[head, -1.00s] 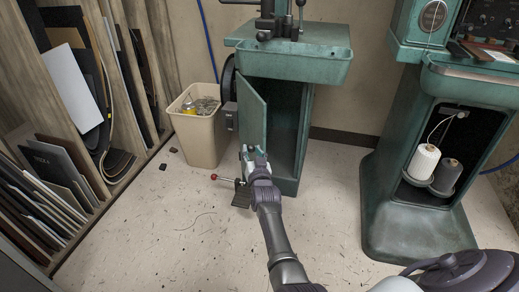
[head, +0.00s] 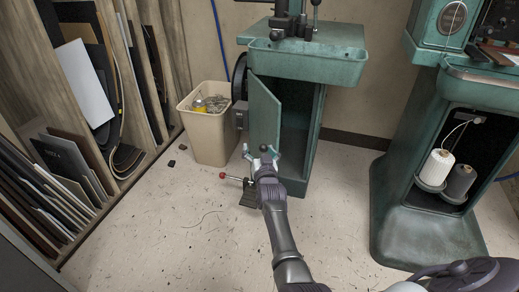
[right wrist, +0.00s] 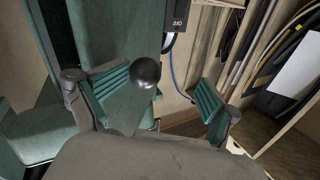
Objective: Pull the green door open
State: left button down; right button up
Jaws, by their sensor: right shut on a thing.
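The green door (head: 266,115) is a flat panel on the front of the green machine stand (head: 304,64). It stands ajar, swung out to the left, with the dark cabinet inside (head: 294,120) showing on its right. My right gripper (head: 262,151) is at the door's lower front edge. In the right wrist view, a dark round knob (right wrist: 146,70) lies between its teal-padded fingers, in front of the door (right wrist: 125,105). My left gripper is out of view.
A beige bin (head: 211,135) stands left of the door. A red-tipped lever and small pedal (head: 249,193) sit on the floor close by my gripper. A wooden rack (head: 95,110) fills the left. Another green machine (head: 420,215) stands right. Open floor lies in front.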

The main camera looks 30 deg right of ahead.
jog(key=shift+a+r, duration=0.1)
jog(key=shift+r, duration=0.05)
jog(key=shift+c, duration=0.6)
notch_tip(320, 180, up, 9)
jog(key=shift+f, duration=0.1)
jog(key=shift+c, duration=1.1)
jog(key=shift+s+r, duration=0.1)
jog(key=shift+r, duration=0.4)
